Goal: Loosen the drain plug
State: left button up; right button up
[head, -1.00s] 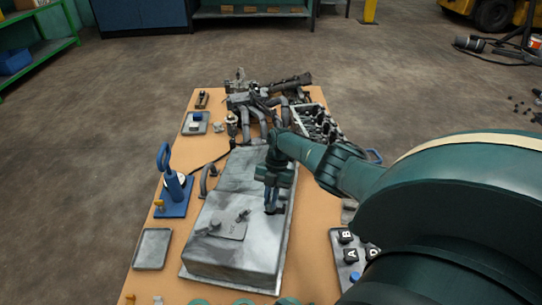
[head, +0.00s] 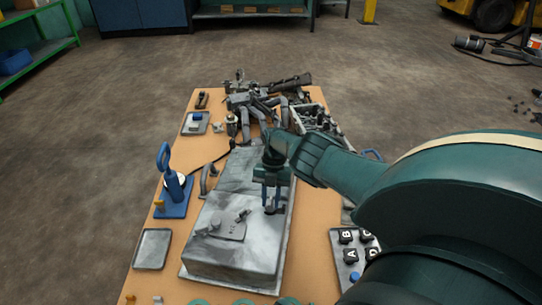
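A grey metal tank (head: 215,260) lies on the tan work table. A small plate with fittings (head: 230,226) is on its top, left of my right gripper. My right gripper (head: 272,209) points down at the right part of the tank top. Its two fingers show a little apart, with their tips by a small dark spot on the tank. That spot is mostly hidden, and I cannot tell whether it is the drain plug or whether the fingers hold it. My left gripper is not in view.
A blue stand with a ring handle (head: 172,185) and an empty grey tray (head: 152,249) are left of the tank. Engine parts (head: 260,100) crowd the table's far end. A tray with lettered blocks (head: 340,250) is at the right.

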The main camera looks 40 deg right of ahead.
aim_at(271, 200)
jog(key=shift+r+p, duration=2.2)
jog(key=shift+r, duration=0.15)
jog(key=shift+f, duration=0.1)
jog(key=shift+o, duration=0.3)
jog(key=o, duration=0.5)
